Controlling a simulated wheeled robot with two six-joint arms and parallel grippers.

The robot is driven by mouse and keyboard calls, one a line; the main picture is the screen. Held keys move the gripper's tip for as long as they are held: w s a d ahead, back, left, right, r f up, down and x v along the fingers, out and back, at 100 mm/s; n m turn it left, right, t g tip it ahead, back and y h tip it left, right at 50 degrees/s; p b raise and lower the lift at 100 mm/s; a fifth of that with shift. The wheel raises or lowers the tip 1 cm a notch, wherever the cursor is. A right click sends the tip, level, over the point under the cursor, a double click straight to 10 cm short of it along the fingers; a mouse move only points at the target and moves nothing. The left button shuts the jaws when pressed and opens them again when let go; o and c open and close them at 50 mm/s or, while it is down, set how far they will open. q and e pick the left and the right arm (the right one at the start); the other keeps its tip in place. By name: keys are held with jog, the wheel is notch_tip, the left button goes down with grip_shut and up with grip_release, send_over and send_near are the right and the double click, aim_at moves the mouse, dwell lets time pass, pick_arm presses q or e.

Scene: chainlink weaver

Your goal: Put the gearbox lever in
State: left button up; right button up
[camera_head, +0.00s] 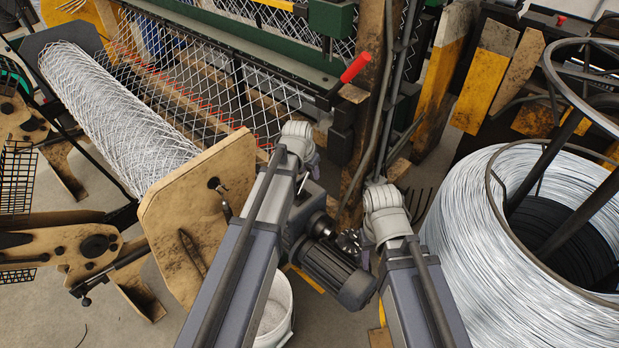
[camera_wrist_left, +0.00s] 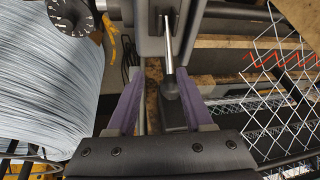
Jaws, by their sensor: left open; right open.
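In the left wrist view a lever (camera_wrist_left: 169,42) with a bright metal rod and a dark knob comes out of a slot in a grey housing (camera_wrist_left: 150,45). Its knob end lies between the two purple fingers of my left gripper (camera_wrist_left: 160,85), which are open with gaps on both sides. I cannot tell how deep the rod sits in the slot. In the head view my left gripper (camera_head: 309,163) is mostly hidden behind its own wrist, beside the dark gearbox and motor (camera_head: 338,268). My right gripper (camera_head: 368,237) is open, mostly hidden by its wrist, on the motor's right side.
A large wire coil (camera_head: 465,235) stands close on the right. A roll of chainlink mesh (camera_head: 120,115) with a wooden end plate (camera_head: 195,215) is on the left. A red-handled lever (camera_head: 355,68) juts out by a wooden post. A white bucket (camera_head: 280,310) stands below.

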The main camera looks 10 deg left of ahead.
aim_at(309, 173)
pick_arm(q)
jog(key=shift+w+a, duration=0.6)
jog(key=shift+w, duration=0.1)
jog(key=shift+d+f+b, duration=0.1)
jog(key=shift+f+b, duration=0.25)
jog(key=shift+b, duration=0.05)
jog(key=b+x, duration=0.6)
jog(key=x, duration=0.1)
jog(key=shift+w, duration=0.15)
jog(key=shift+r, duration=0.1)
grip_shut()
dwell(0.6)
